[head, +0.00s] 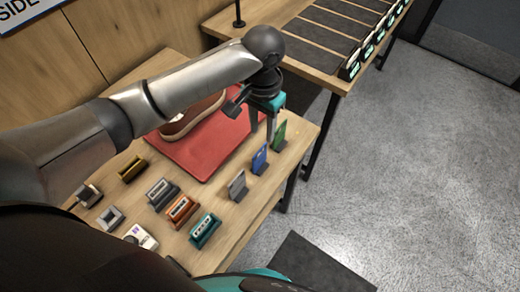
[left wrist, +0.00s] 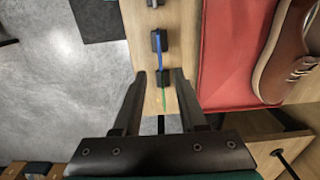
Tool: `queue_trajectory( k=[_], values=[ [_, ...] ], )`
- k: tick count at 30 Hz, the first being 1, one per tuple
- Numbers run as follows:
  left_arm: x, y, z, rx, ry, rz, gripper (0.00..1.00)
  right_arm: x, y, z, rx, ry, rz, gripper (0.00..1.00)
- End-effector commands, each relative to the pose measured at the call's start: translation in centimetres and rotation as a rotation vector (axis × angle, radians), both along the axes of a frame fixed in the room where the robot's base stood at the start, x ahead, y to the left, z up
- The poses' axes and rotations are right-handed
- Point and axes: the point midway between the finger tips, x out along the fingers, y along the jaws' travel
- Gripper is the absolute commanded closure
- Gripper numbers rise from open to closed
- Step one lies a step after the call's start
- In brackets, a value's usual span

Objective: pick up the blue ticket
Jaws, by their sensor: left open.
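The blue ticket (head: 260,159) stands upright in a small dark holder on the wooden table, between a grey ticket (head: 237,185) and a green ticket (head: 279,136). In the left wrist view the blue ticket (left wrist: 159,48) shows edge-on, just beyond my fingertips. My left gripper (head: 270,132) is open and empty, pointing down beside the green ticket. In the left wrist view the green ticket (left wrist: 162,98) and its holder show between the fingers of the left gripper (left wrist: 160,74); I cannot tell the height gap. My right gripper is out of view.
A red mat (head: 205,150) with a brown shoe (head: 192,118) lies behind the tickets. Several small boxes in holders, one of them teal (head: 204,230), stand nearer on the table. A slatted rack (head: 325,38) is at the back. Grey floor (head: 400,170) lies open at right.

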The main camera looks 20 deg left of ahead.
Motion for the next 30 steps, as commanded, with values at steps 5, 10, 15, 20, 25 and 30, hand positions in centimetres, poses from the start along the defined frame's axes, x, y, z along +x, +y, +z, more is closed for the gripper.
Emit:
queue_trajectory(
  k=[5, 10, 15, 20, 25, 30],
  values=[
    [-0.2, 0.0, -4.3, 0.002, 0.005, 0.000, 0.59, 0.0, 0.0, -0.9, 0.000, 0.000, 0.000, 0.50],
    [-0.1, 0.0, -7.2, 0.001, 0.003, -0.001, 0.59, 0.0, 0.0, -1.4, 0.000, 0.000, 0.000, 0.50],
    [-0.1, 0.0, -8.4, 0.000, 0.001, -0.001, 0.59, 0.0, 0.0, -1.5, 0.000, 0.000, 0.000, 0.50],
    [-0.5, 0.3, -10.0, 0.002, 0.003, -0.001, 0.59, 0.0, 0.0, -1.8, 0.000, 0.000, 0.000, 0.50],
    [-0.8, 0.4, -12.6, 0.002, 0.002, 0.000, 0.59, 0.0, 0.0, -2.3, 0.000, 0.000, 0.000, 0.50],
    [-0.7, 0.5, -13.7, 0.001, 0.000, -0.002, 0.59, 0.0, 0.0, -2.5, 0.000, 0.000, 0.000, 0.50]
  ],
)
